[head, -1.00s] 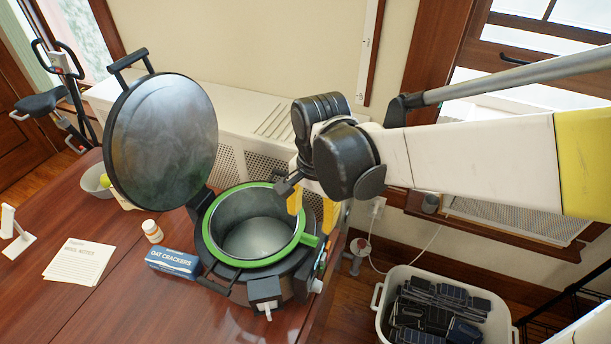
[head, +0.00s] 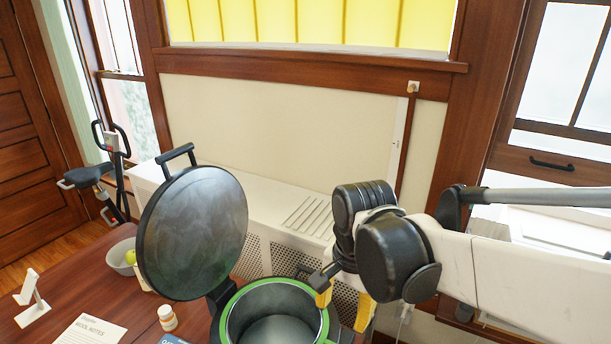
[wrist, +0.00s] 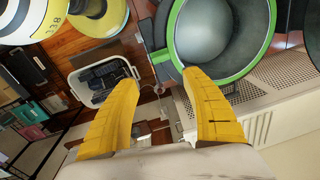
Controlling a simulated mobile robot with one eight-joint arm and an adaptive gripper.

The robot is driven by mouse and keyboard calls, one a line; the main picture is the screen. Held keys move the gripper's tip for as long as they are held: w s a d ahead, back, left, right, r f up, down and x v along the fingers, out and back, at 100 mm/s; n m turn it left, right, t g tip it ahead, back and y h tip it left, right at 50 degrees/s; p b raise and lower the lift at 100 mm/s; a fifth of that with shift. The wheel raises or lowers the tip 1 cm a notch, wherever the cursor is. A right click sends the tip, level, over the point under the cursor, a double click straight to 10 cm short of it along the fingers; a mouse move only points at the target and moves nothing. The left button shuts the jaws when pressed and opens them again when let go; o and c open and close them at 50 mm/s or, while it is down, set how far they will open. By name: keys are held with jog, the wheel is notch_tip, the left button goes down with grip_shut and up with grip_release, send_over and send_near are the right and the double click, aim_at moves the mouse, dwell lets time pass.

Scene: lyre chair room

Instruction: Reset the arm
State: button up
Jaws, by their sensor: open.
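My gripper (head: 343,307) has yellow fingers spread apart with nothing between them. In the head view it hangs just right of the green-rimmed pot (head: 232,304), above the pot's right edge. In the wrist view the two fingers (wrist: 160,75) point toward the pot (wrist: 246,73) and a white bin, and the gap between them is empty. The pot's round dark lid (head: 193,233) stands open at its left. The lower part of the pot is cut off in the head view.
A table (head: 60,272) holds a bowl (head: 119,256), a small bottle (head: 168,318), a paper (head: 92,330) and a white stand (head: 32,298). A white radiator cover (head: 285,205) runs along the wall behind. The wrist view shows a white bin (wrist: 92,98) of dark items on the floor.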

jog(key=s+d+f+n+t+b, duration=0.2)
jog(key=s+d+n+t+b, duration=0.3)
jog(key=d, duration=0.5)
jog(key=s+n+t, duration=0.1)
jog(key=n, duration=0.1)
jog(key=shift+d+f+n, duration=0.2)
jog(key=shift+f+n, duration=0.1)
